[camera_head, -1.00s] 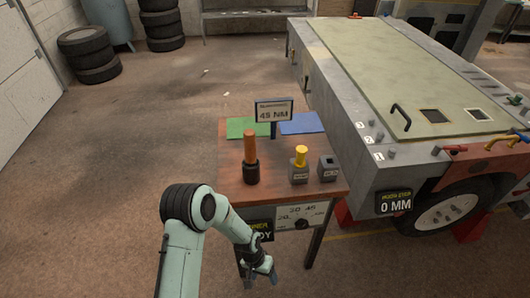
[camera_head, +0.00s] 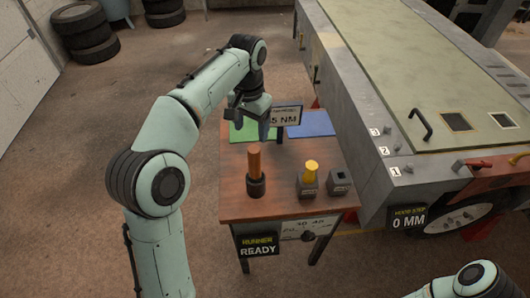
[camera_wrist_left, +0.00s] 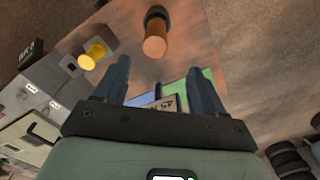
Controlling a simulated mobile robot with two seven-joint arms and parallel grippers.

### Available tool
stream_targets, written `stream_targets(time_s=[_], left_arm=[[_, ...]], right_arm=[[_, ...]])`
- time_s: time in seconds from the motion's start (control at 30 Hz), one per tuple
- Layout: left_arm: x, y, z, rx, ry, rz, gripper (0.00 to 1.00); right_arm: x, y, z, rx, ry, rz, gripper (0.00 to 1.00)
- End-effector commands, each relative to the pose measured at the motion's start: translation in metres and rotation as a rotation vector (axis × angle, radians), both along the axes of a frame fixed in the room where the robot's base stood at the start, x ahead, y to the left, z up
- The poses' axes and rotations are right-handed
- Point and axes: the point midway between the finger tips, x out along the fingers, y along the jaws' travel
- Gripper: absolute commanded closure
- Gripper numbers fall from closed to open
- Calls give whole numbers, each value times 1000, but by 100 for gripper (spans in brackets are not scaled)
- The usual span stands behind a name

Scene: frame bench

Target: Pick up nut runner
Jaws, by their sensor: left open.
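The nut runner (camera_head: 254,164), apparently the orange-handled tool with a dark lower end, stands upright on the left of the wooden bench. It also shows in the left wrist view, where its orange end (camera_wrist_left: 155,45) lies ahead of the fingers. My left gripper (camera_head: 252,118) is open and empty, above the back of the bench and apart from the tool. Its two fingers (camera_wrist_left: 158,66) are spread in the left wrist view. My right gripper is out of view; only part of that arm shows at the lower right.
The wooden bench (camera_head: 285,207) also holds a yellow piece (camera_head: 311,171) in a grey block, another grey block (camera_head: 340,181), green (camera_head: 240,131) and blue (camera_head: 308,131) mats and a sign (camera_head: 289,115) close to my gripper. A large grey frame (camera_head: 373,150) borders its right side.

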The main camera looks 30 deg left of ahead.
Motion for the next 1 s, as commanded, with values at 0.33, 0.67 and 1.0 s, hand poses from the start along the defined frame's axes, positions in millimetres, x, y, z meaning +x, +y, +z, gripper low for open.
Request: stream_targets(time_s=[0.33, 0.67, 1.0], left_arm=[[-4, 0, -57, 0, 10, 1, 30], [-2, -1, -87, 0, 3, 0, 30], [-5, -8, -132, -1, 4, 0, 30]], right_arm=[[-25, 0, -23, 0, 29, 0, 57], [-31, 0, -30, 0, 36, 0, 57], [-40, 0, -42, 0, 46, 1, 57]])
